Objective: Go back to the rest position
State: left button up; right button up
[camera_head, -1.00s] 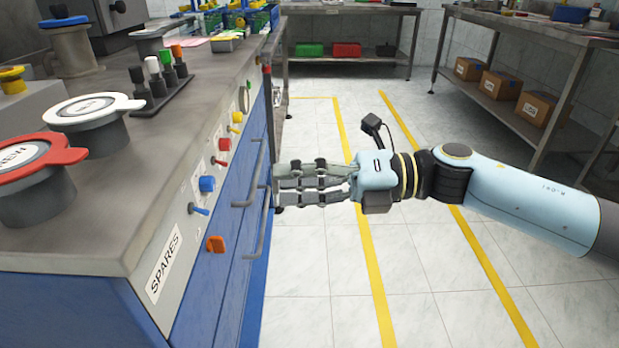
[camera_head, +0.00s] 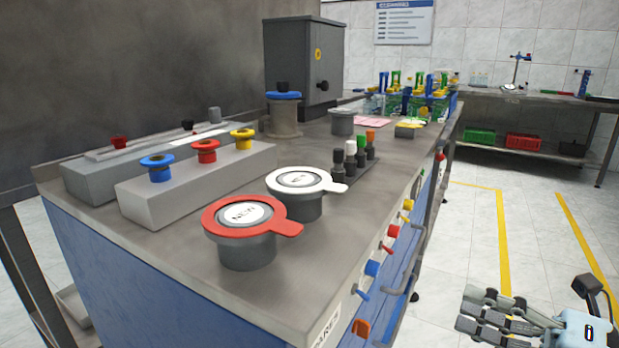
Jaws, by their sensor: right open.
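My right gripper (camera_head: 488,316) shows at the bottom right of the head view. Its fingers point left and are open, with nothing seen between them. It is over the floor, to the right of the workbench (camera_head: 290,313) and apart from its front face. The rest of my right arm is cut off by the picture's edge. My left gripper is not in view.
The bench carries a red-rimmed pot (camera_head: 247,255), a white-rimmed pot (camera_head: 296,208), a grey block with coloured caps (camera_head: 190,190) and a dark cabinet (camera_head: 304,65). Knobs and a handle (camera_head: 400,290) jut from its front. The tiled floor (camera_head: 465,240) beside it is clear.

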jog(key=d+f+m+t+h+p, duration=0.25)
jog(key=d+f+m+h, duration=0.35)
jog(key=f+m, duration=0.45)
jog(key=s+d+f+m+g+h, duration=0.25)
jog(key=s+f+m, duration=0.3)
jog(key=f, duration=0.35)
jog(key=s+d+f+m+g+h, duration=0.1)
jog(key=s+f+m+h, duration=0.4)
jog(key=f, duration=0.4)
jog(key=s+a+f+m+g, duration=0.1)
jog(key=s+f+m+g, duration=0.2)
jog(key=s, duration=0.7)
jog(key=s+a+f+m+g+p, duration=0.1)
jog(key=s+f+m+g, duration=0.2)
jog(key=s+f, duration=0.3)
jog(key=s+a+f+m+g, duration=0.1)
jog(key=s+f+m+g, duration=0.3)
jog(key=s, duration=1.1)
jog(key=shift+f+h, duration=0.35)
jog(key=shift+f, duration=0.4)
